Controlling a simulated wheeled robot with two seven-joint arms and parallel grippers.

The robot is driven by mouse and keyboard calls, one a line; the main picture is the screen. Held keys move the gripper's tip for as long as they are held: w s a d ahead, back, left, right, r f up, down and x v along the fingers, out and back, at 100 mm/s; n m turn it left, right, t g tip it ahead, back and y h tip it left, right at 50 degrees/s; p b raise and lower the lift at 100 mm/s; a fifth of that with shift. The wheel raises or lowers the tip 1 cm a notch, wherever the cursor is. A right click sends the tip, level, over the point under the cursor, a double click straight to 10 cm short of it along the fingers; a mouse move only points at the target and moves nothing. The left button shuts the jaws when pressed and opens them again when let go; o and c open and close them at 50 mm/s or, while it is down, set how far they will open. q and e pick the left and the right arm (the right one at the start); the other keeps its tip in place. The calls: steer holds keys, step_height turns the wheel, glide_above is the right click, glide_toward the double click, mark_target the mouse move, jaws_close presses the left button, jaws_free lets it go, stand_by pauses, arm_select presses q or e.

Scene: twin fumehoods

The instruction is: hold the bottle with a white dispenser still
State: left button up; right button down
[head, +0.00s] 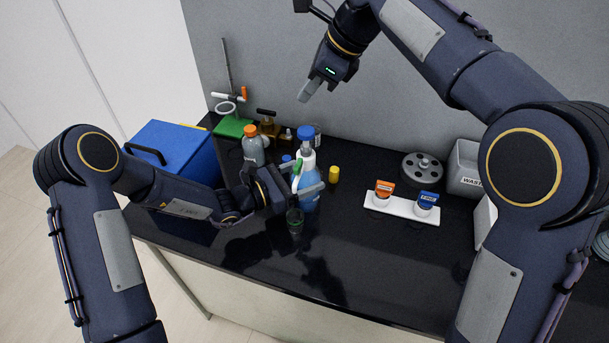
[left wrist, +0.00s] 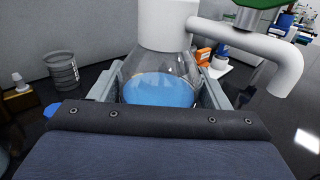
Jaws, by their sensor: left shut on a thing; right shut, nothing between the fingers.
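The bottle (head: 309,201) holds blue liquid and stands upright on the black bench in the head view. Its white dispenser (head: 306,157) has a blue top and a green part at the side spout. In the left wrist view the clear bottle (left wrist: 160,88) sits between the fingers, with the white spout (left wrist: 265,47) bending down at the right; its top is cut off. My left gripper (head: 307,179) is shut on the bottle's body from the left. My right gripper (head: 307,92) is shut and empty, above and behind the bottle, by the grey wall.
A small dark container (head: 295,218) stands just in front of the bottle. A grey bottle with an orange cap (head: 252,150) and a yellow-capped item (head: 334,174) are close by. The bench front is clear.

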mark_target(305, 130)
steer(key=shift+f+m, duration=0.1)
steer(key=shift+m, duration=0.6)
steer(key=shift+f, duration=4.3)
steer(key=shift+r, duration=1.5)
